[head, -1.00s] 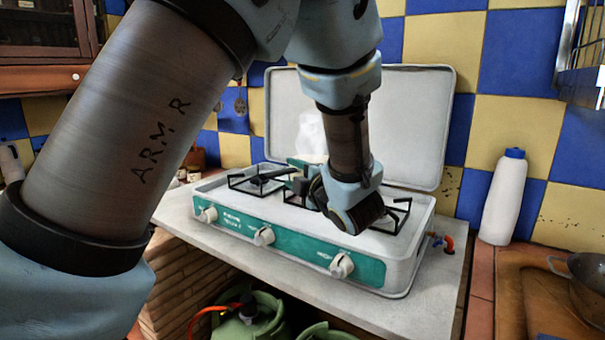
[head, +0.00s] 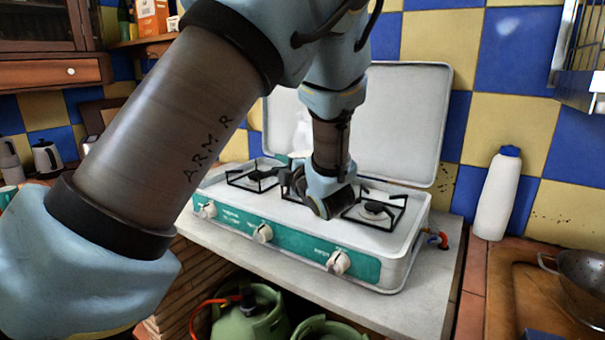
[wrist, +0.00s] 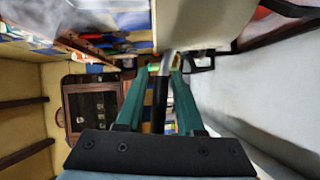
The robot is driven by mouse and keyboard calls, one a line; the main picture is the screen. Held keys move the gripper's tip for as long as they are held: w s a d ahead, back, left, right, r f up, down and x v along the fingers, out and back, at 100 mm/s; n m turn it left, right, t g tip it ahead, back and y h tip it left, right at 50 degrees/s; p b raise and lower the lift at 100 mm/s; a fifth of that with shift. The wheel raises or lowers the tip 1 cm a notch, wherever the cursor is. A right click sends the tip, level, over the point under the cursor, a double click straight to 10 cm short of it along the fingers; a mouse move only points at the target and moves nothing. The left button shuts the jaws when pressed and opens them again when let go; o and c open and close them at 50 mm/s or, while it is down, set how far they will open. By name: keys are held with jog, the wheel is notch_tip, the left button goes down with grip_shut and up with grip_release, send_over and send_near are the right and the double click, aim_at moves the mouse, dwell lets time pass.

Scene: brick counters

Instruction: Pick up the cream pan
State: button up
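The cream pan (wrist: 205,22) shows in the wrist view as a pale, smooth body at the top edge, cut off by the frame. Its handle (wrist: 159,112), black with a grey metal end, runs between the two green fingers of my gripper (wrist: 162,72). The fingers look closed in on the handle. In the head view, my wrist hangs over the middle of the gas stove (head: 300,210); my arm hides the fingertips and most of the pan there. I cannot tell whether the pan touches the grate.
The stove's raised lid (head: 405,125) stands behind my arm. The right burner (head: 375,209) and left burner (head: 256,177) look bare. A white bottle (head: 497,195) and a metal colander (head: 580,272) are at the right. Green gas cylinders (head: 250,320) stand below.

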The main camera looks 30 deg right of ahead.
grip_shut()
dwell(1.1)
